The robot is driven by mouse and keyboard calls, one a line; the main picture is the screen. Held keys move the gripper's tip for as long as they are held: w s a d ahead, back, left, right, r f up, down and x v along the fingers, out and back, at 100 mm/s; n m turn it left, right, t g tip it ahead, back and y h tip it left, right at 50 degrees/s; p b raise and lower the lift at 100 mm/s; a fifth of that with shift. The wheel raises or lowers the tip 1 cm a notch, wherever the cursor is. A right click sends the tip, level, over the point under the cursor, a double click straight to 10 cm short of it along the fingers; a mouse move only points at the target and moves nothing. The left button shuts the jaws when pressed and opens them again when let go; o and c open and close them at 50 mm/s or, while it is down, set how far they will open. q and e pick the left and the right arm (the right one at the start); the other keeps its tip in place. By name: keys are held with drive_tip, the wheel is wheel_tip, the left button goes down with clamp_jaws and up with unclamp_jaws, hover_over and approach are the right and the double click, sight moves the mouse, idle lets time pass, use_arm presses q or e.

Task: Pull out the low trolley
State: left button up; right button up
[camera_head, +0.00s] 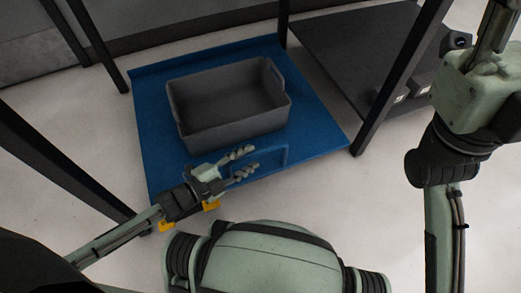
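The low trolley is a flat blue platform (318,140) on the floor between dark frame legs, with a grey open bin (220,125) standing on it. A blue loop handle (284,155) shows at its front edge. My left gripper (248,161) is at this front edge, its fingers apart, over or beside the left part of the handle. I cannot tell whether the fingers touch the handle. My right arm is at the right of the view, and its gripper is out of frame.
Dark frame legs (402,75) stand right of the trolley, and another leg (60,160) stands at the left. A dark low platform (345,45) is at the back right. Pale floor (350,200) is clear in front on the right.

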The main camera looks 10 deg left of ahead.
use_arm(q)
drive_tip(key=shift+b+x, duration=0.45)
drive_tip(key=shift+x, duration=1.85)
drive_tip(key=shift+c, duration=0.5)
clamp_jaws()
